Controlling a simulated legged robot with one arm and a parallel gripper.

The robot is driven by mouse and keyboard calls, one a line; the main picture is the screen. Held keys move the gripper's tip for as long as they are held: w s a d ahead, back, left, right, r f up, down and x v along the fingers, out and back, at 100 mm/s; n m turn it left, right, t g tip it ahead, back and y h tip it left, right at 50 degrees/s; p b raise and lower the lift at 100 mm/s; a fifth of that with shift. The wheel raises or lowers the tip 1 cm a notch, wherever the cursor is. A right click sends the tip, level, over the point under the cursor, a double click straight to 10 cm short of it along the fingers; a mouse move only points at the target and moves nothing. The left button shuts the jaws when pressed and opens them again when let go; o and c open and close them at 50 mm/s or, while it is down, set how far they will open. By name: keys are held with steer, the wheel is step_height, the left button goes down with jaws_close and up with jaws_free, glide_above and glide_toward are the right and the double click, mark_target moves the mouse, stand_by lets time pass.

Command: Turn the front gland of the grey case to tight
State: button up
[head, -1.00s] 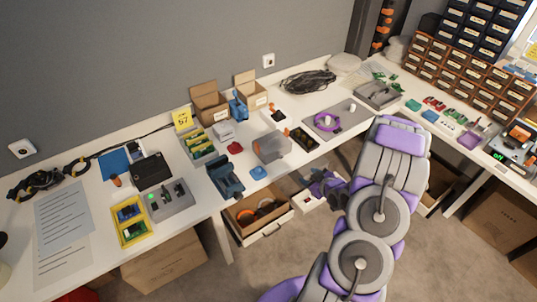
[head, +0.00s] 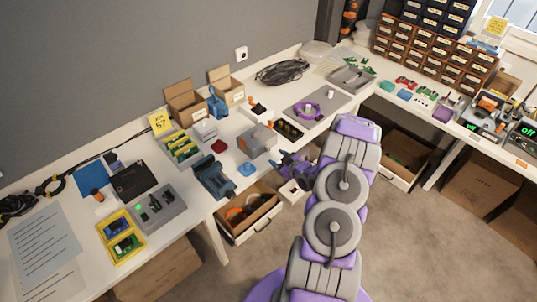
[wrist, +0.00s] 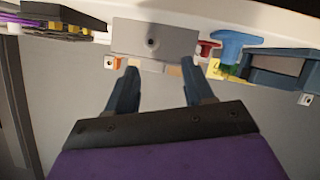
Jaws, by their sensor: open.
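The grey case (head: 255,142) stands near the front edge of the white bench, in the middle of the head view. In the wrist view the grey case (wrist: 178,38) shows its front face, with a small dark round gland (wrist: 151,43) on it. My gripper (wrist: 160,74) is open and empty, its two blue-grey fingers apart below the case's face. A gap seems to remain between fingertips and gland. In the head view my gripper (head: 290,165) is off the bench's front edge, low and right of the case; its fingers are hard to make out.
A blue vise-like tool (head: 213,177) stands left of the case, with a dark strip of orange-tipped parts (head: 288,129) right of it. An open drawer (head: 250,213) juts out below the bench, near my arm. The floor (head: 410,240) at right is clear.

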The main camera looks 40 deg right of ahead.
mark_target(269, 150)
steer(key=w+d+f, duration=0.1)
steer(key=w, duration=0.1)
steer(key=w+d+f, duration=0.1)
steer(key=w+d+f+b, duration=0.1)
steer(key=w, duration=0.1)
steer(key=shift+w+f, duration=0.1)
steer(key=shift+w, duration=0.2)
steer(key=shift+w+a, duration=0.1)
steer(key=shift+w, duration=0.25)
steer(key=shift+w+a, duration=0.3)
steer(key=shift+a, duration=0.05)
steer(key=shift+w+a, duration=0.1)
steer(key=shift+a, duration=0.5)
steer(key=shift+d+f, duration=0.15)
steer(key=shift+d, duration=0.75)
steer(key=c, duration=0.5)
steer(key=shift+a+r, duration=0.2)
steer(key=shift+a, duration=0.3)
jaws_close()
